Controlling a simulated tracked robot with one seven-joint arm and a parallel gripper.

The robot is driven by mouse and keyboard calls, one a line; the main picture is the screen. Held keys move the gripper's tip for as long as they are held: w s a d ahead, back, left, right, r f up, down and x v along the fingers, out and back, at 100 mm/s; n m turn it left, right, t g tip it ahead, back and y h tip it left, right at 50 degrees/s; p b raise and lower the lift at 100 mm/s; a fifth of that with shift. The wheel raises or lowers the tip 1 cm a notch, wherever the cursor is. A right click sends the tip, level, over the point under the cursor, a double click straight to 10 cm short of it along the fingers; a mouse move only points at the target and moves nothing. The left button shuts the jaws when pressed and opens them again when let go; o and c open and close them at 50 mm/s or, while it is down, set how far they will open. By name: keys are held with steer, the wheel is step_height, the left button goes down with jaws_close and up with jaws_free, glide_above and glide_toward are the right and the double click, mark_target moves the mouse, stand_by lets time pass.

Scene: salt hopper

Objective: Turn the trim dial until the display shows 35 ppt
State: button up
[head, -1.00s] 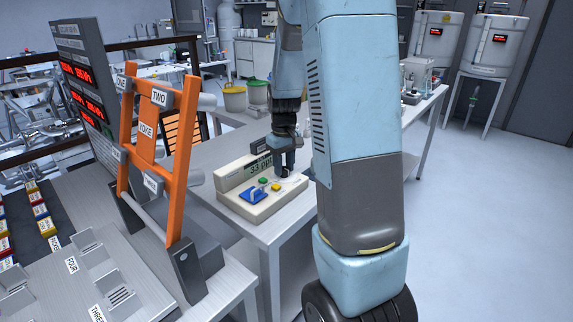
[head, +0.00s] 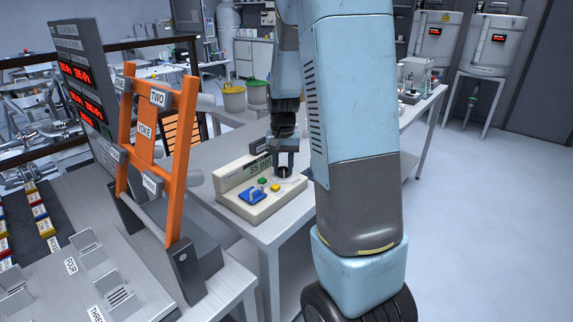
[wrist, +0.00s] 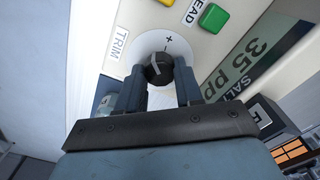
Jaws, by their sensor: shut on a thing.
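The trim dial (wrist: 160,68) is a black knob on a round white plate marked "+", next to the label TRIM (wrist: 119,45). My gripper (wrist: 160,82) is shut on the dial, a finger on each side of it. In the head view my gripper (head: 284,170) points down at the right part of the beige console (head: 262,213), and the dial is mostly hidden between the fingers.
A green button (wrist: 213,17) and a yellow button (wrist: 168,2) sit beside the dial, with a blue part (head: 252,196) at the console's front. An orange frame labelled YOKE (head: 145,140) stands left of the console.

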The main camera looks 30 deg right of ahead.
mark_target(282, 169)
steer(key=shift+w+a+m, duration=0.1)
steer(key=shift+m, duration=0.4)
steer(key=shift+a+r, duration=0.1)
steer(key=o, duration=1)
steer(key=shift+o, duration=0.2)
step_height(282, 169, up, 14)
steer(key=shift+f, duration=0.2)
stand_by(0.3)
